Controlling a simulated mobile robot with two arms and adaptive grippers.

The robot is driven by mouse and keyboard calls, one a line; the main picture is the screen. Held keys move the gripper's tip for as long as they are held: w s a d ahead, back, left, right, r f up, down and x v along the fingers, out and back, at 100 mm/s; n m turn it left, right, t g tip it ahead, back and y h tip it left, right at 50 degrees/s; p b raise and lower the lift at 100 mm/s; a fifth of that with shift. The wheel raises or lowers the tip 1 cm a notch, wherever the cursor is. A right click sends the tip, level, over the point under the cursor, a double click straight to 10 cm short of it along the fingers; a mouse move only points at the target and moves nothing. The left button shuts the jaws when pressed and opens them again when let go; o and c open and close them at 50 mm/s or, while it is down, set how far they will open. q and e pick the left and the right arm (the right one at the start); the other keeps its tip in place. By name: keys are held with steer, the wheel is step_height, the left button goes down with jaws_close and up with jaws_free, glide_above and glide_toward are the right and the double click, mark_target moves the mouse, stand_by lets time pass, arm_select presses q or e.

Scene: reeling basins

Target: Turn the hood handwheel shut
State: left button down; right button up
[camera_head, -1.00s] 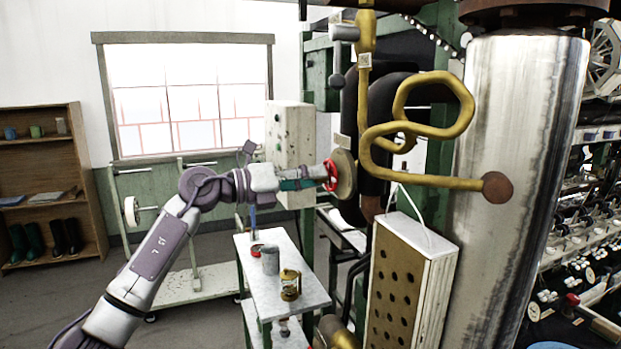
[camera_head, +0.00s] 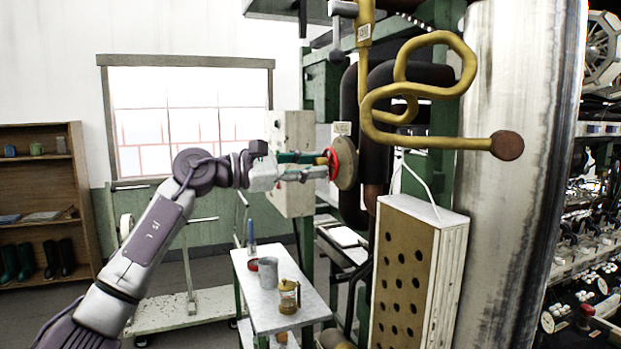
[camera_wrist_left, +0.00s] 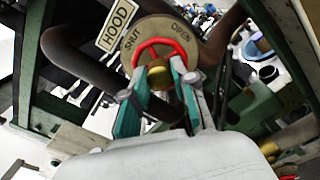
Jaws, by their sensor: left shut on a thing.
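The red hood handwheel (camera_head: 344,152) stands in front of a round tan dial plate in the head view. In the left wrist view the red wheel (camera_wrist_left: 162,44) is seen face on, with a brass hub (camera_wrist_left: 159,75) at its middle. The dial plate (camera_wrist_left: 187,27) reads SHUT at left and OPEN at right, and a HOOD label (camera_wrist_left: 117,25) is beside it. My left gripper (camera_head: 326,166) reaches the wheel from the left, its green and grey fingers on both sides of the hub, shut on the wheel. The exact contact is partly hidden. My right gripper is not in view.
Yellow bent pipe (camera_head: 433,140) and a large metal cylinder (camera_head: 515,200) stand to the right. A perforated box (camera_head: 405,270) is below the wheel. A small white table (camera_head: 262,291) holds a grey mug (camera_head: 268,273) and a brass-framed jar (camera_head: 289,297).

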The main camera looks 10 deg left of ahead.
arm_select(q)
steer(key=m+b, duration=0.2)
steer(key=m, duration=1)
steer(key=shift+m, duration=0.3)
steer(key=c, duration=1)
jaws_free()
steer(key=shift+c, duration=0.2)
steer(key=shift+a, duration=0.1)
